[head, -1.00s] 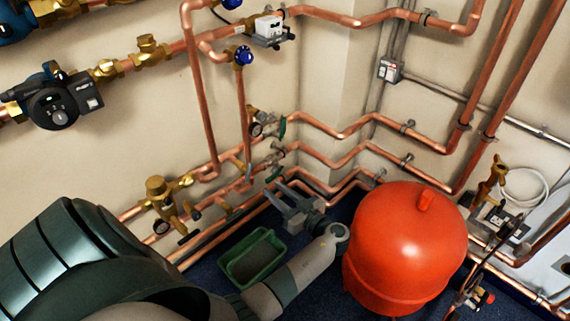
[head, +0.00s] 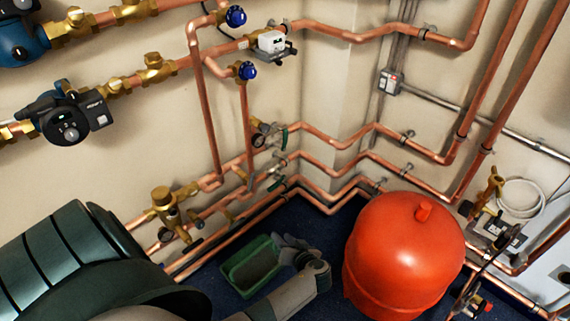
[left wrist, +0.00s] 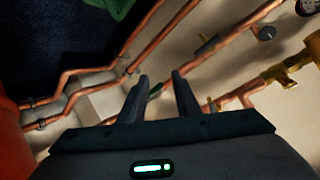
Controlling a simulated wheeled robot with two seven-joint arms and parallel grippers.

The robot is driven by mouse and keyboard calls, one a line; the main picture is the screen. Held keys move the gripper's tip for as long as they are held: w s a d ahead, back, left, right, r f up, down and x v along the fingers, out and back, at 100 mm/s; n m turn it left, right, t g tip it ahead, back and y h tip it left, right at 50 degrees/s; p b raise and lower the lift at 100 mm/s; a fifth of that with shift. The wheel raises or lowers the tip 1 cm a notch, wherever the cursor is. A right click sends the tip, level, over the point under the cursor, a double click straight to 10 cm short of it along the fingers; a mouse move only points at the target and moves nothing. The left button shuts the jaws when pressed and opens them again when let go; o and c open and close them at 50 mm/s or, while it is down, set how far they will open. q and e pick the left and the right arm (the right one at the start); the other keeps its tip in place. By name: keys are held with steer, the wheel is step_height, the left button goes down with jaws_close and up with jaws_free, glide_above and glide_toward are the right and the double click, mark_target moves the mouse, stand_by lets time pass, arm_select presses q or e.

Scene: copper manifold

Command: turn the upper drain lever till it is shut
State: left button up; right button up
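The upper drain lever (head: 284,138) is a small green handle by the upper of the two drain valves, near the wall corner. It hangs roughly along the vertical in the head view. The lower green lever (head: 284,169) sits below it. My left gripper (head: 291,243) is below and apart from both levers, beside the green tray. In the left wrist view, its two fingers (left wrist: 160,90) stand apart with nothing held. My right gripper is out of view.
A green tray (head: 231,279) lies on the dark blue floor. A red round tank (head: 404,252) stands right of my left forearm. Copper pipes (head: 340,135) run along both walls around the corner. Brass valves (head: 167,208) with handles stick out at left.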

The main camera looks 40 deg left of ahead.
arm_select(q)
steer(key=s+d+f+m+h+p, duration=0.1)
steer(key=s+d+f+m+h, duration=0.1)
steer(key=f, duration=0.3)
steer(key=shift+s+d+f+m+h, duration=0.25)
steer(key=shift+s+d+m+h, duration=0.25)
steer(key=shift+d, duration=0.3)
steer(key=shift+s, duration=0.1)
